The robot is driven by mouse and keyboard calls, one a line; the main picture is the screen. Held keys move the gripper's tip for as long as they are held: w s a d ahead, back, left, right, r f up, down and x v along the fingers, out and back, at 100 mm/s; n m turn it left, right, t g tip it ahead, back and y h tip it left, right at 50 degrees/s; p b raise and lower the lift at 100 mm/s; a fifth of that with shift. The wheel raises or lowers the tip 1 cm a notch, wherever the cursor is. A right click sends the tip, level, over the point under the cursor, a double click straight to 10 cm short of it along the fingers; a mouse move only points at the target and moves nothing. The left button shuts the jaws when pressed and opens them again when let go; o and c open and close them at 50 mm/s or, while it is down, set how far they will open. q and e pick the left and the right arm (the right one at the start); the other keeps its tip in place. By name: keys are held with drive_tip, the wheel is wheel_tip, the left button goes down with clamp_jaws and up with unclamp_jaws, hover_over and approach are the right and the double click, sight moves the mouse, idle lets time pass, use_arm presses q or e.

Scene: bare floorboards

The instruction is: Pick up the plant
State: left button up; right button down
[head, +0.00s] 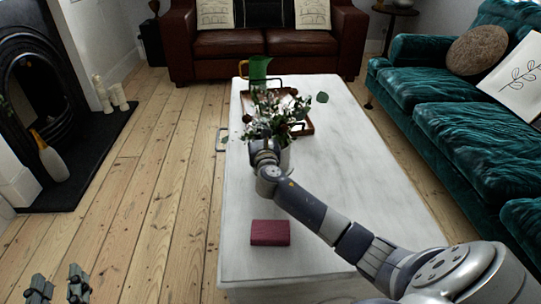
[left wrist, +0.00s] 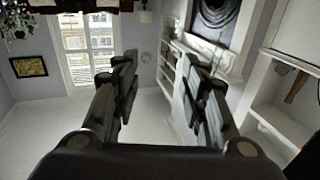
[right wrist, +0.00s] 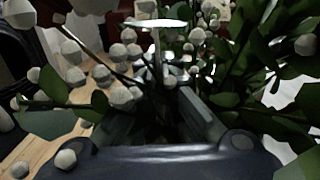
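The plant (head: 272,112), with green leaves and white blossoms, stands in a pale vase (head: 286,158) on the white table. My right gripper (head: 262,146) is at the lower foliage, on the near left side of the vase. In the right wrist view, leaves and white buds (right wrist: 120,95) surround the right gripper (right wrist: 166,100). Its fingertips are partly hidden in dark foliage, so I cannot tell whether they hold anything. My left gripper (head: 57,283) is low at the left, over the floor. The left wrist view shows the left gripper (left wrist: 158,70) open and empty.
A teal sofa (head: 450,120) stands right, a brown sofa (head: 230,42) behind. Floorboards (head: 150,190) at left are mostly clear.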

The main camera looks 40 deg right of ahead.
drive_tip(key=shift+r, duration=0.25)
